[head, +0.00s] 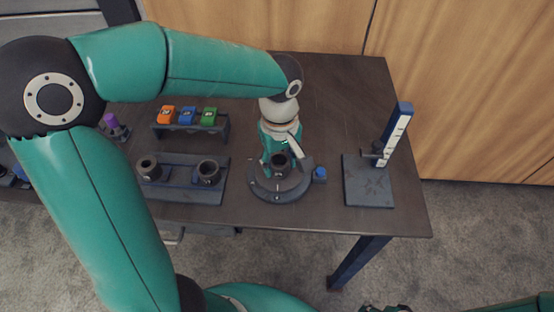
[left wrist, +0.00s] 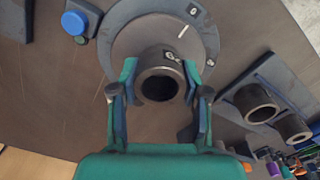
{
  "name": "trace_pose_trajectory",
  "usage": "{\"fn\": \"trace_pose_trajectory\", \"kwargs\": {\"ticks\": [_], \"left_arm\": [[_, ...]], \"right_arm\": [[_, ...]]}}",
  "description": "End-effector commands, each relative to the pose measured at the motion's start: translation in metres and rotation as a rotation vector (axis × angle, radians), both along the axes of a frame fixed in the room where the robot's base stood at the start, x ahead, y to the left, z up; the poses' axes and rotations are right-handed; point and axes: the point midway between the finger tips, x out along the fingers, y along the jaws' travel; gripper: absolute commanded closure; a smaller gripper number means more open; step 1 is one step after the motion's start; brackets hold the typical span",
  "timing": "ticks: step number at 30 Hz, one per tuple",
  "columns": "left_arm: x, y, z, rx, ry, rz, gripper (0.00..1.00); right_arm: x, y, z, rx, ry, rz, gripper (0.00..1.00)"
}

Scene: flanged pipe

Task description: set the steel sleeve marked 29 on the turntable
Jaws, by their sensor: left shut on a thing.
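The dark steel sleeve (head: 280,162) is between the fingers of my left gripper (head: 279,158), over the round grey turntable (head: 262,190). In the left wrist view the fingers of the gripper (left wrist: 158,100) close on the sleeve (left wrist: 160,64) from both sides. Its open bore faces the camera, and its mark reads upside down, consistent with 29. The turntable (left wrist: 127,38) lies behind it. I cannot tell whether the sleeve's foot touches the plate. A dark piece at the bottom edge of the head view, perhaps my right gripper (head: 385,308), is mostly cut off.
A blue button (head: 320,174) sits right of the turntable. A grey tray (head: 180,192) with two more sleeves is to its left. A rack with orange, blue and green blocks (head: 187,116) stands behind that tray. An upright gauge (head: 397,130) stands on the right.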

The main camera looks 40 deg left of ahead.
Motion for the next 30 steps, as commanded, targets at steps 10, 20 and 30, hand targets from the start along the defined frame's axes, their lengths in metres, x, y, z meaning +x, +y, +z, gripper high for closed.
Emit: {"fn": "trace_pose_trajectory", "kwargs": {"ticks": [10, 20, 30], "left_arm": [[0.0002, 0.0000, 0.0006, 0.000, -0.001, 0.000, 0.34], [-0.0002, 0.0000, -0.0001, 0.000, 0.001, 0.000, 0.18], [-0.0001, 0.0000, 0.0001, 0.000, 0.000, 0.000, 0.04]], "right_arm": [[0.0000, 0.0000, 0.0002, 0.000, 0.000, 0.000, 0.60], [0.0000, 0.0000, 0.0001, 0.000, 0.000, 0.000, 0.60], [0.0000, 0.0001, 0.0001, 0.000, 0.000, 0.000, 0.60]]}}
